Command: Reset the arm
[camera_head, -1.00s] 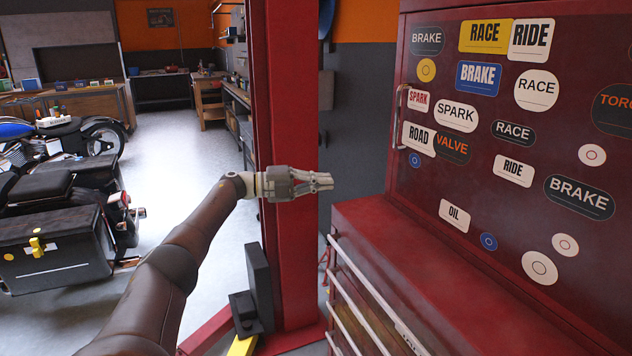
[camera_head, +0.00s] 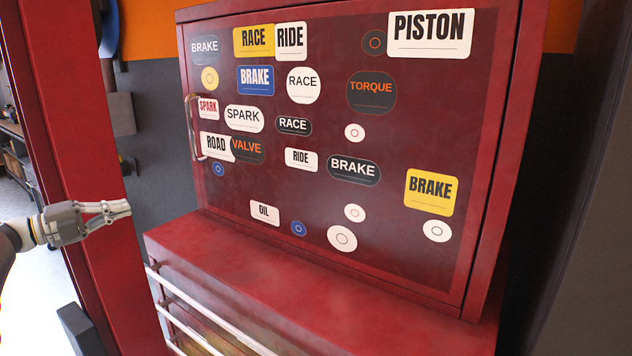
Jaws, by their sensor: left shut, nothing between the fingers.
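My left gripper (camera_head: 119,209) comes in from the left edge at mid height. Its fingers are together with nothing between them, pointing right. It is in front of the red lift post (camera_head: 75,130), left of the red tool cabinet (camera_head: 330,170), and apart from the cabinet. Only the gripper and a bit of my left arm show. My right gripper is not in view.
The cabinet's upper door carries many stickers and a metal handle (camera_head: 193,127) on its left side. Its flat red ledge (camera_head: 300,280) is bare, with drawer rails (camera_head: 205,315) below. A dark grey wall stands behind. Some floor shows at the left edge.

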